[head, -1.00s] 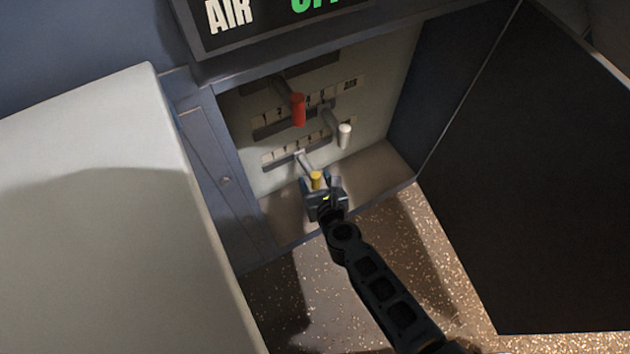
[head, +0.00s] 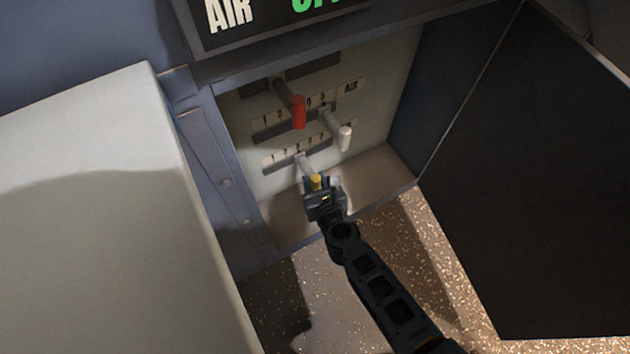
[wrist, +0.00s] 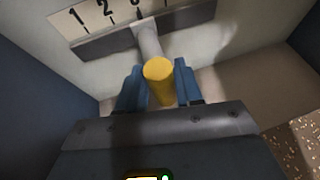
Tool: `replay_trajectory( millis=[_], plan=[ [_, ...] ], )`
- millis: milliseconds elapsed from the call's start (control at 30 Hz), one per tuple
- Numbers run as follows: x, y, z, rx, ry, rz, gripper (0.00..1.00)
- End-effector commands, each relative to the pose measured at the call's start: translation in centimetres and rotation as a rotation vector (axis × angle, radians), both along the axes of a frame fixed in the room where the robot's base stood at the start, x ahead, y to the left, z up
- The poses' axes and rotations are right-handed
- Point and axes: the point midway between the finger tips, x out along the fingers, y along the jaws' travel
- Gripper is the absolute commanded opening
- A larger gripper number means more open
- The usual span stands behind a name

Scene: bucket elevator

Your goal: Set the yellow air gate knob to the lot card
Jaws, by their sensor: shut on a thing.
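The yellow knob (head: 315,181) sits on the end of a grey lever that comes out of the lowest slot in the recessed panel. My gripper (head: 317,188) is at this knob, with its fingers closed on either side of it. In the wrist view the yellow knob (wrist: 160,80) stands between the two blue fingers of my gripper (wrist: 160,88). The lever meets the slot near the mark 3 on the number scale (wrist: 110,18), where 1 and 2 show to its left. The lot card cannot be made out in these views.
A red knob (head: 298,112) and a white knob (head: 345,138) stick out on levers above and to the right. An open dark door (head: 530,190) stands at the right, a pale box-like surface (head: 100,210) at the left. A sign reading AIR (head: 230,14) hangs above.

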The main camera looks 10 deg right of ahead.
Motion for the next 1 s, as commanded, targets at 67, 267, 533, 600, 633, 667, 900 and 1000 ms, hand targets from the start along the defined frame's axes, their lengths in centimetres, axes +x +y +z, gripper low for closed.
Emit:
replay_trajectory(
  millis=[67,267,533,600,633,667,900,1000],
  plan=[
    [0.0,0.0,0.0,0.0,0.0,0.001,0.0],
    [0.0,0.0,0.0,0.0,0.0,0.001,0.0],
    [-1.1,2.8,0.0,0.001,0.0,0.004,0.0],
    [-1.4,3.3,0.0,-0.001,0.0,0.001,0.0],
    [-1.4,3.3,0.0,-0.001,0.0,0.001,0.0],
    [-1.4,3.3,0.0,0.0,0.0,0.0,0.0],
    [-1.3,3.2,0.0,0.001,0.0,-0.001,0.4],
    [-1.3,3.2,0.0,0.0,0.0,-0.001,0.5]
  ],
)
